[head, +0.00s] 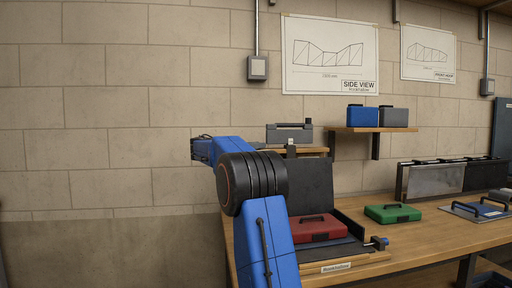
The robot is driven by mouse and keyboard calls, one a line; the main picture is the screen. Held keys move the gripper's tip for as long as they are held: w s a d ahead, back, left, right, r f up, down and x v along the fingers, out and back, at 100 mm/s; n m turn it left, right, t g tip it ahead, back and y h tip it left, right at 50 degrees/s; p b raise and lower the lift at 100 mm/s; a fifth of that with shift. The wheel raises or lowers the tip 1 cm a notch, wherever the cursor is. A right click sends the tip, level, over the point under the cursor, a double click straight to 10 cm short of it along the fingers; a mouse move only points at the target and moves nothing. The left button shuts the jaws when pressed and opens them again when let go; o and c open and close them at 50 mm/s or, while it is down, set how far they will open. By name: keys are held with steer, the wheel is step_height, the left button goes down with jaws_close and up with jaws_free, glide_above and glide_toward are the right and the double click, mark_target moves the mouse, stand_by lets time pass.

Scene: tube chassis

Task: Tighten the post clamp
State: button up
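I cannot pick out the post clamp for certain. A short dark post (291,150) with a pale top stands behind, at a wooden shelf edge. My blue arm rises in front of the bench's left end, bends at a black joint, and its far link points up and left. My gripper's fingers cannot be seen; the arm's far end shows only blue casing and dark cables.
A red case (318,229) lies on the wooden base before an upright dark panel (309,185). Blue and grey boxes stand on a wall shelf (375,130). The wall at left is bare.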

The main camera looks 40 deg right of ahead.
steer(key=c, duration=0.4)
steer(key=shift+w+m+g, duration=0.1)
steer(key=shift+m+g, duration=0.6)
steer(key=shift+g, duration=0.4)
steer(key=shift+m+g+y, duration=0.7)
steer(key=shift+m+g, duration=0.1)
steer(key=shift+g, duration=0.3)
steer(key=o, duration=1)
